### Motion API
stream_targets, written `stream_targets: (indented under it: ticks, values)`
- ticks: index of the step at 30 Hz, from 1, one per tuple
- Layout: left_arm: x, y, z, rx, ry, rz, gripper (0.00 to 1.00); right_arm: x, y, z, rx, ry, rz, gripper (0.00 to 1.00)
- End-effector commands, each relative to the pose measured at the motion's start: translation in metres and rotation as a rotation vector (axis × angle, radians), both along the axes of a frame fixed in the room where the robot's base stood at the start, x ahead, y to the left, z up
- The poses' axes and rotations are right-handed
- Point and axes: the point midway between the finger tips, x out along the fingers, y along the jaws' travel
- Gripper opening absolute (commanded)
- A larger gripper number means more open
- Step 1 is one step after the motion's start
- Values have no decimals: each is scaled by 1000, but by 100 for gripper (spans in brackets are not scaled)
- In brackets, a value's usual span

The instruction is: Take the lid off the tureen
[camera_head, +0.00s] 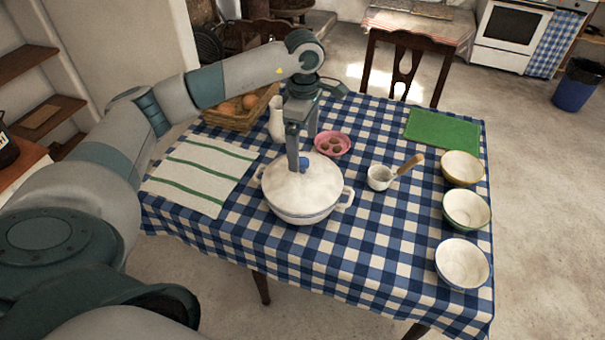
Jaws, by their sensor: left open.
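The white tureen (304,213) stands on the checked tablecloth near the middle of the table, with a handle on each side. Its white lid (290,187) sits on top, with a small blue knob (305,162) at the centre. My left gripper (301,160) points down from above, with its fingers at the knob. It is open; one finger hides part of the lid, and I cannot tell whether the fingers touch the knob. My right gripper is not in view.
A white jug (276,120), an egg basket (225,120) and a pink plate (345,139) stand behind the tureen. A ladle rests in a white cup (379,178) to the right. Three bowls (463,263) line the right edge. A striped towel (195,170) lies left.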

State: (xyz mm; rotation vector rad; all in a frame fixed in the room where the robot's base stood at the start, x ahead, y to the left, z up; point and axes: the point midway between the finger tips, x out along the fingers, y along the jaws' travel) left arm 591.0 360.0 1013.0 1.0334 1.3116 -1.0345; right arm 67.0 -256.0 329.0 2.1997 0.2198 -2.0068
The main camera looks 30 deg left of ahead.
Motion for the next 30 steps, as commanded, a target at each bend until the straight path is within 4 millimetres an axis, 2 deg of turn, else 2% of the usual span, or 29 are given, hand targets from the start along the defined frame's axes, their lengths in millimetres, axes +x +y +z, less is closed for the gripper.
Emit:
stream_targets:
  ticks: [1, 6, 19, 23, 30]
  values:
    - [-1, 0, -5, 0, 3, 1, 96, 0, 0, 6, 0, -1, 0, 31]
    - [0, 0, -19, 0, 1, 0, 96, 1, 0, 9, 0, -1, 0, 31]
    - [0, 0, -23, 0, 0, 0, 96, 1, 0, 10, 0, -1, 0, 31]
    - [-2, 0, -29, 0, 3, 1, 96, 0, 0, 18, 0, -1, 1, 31]
    - [-4, 1, -53, 0, 3, 1, 96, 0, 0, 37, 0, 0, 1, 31]
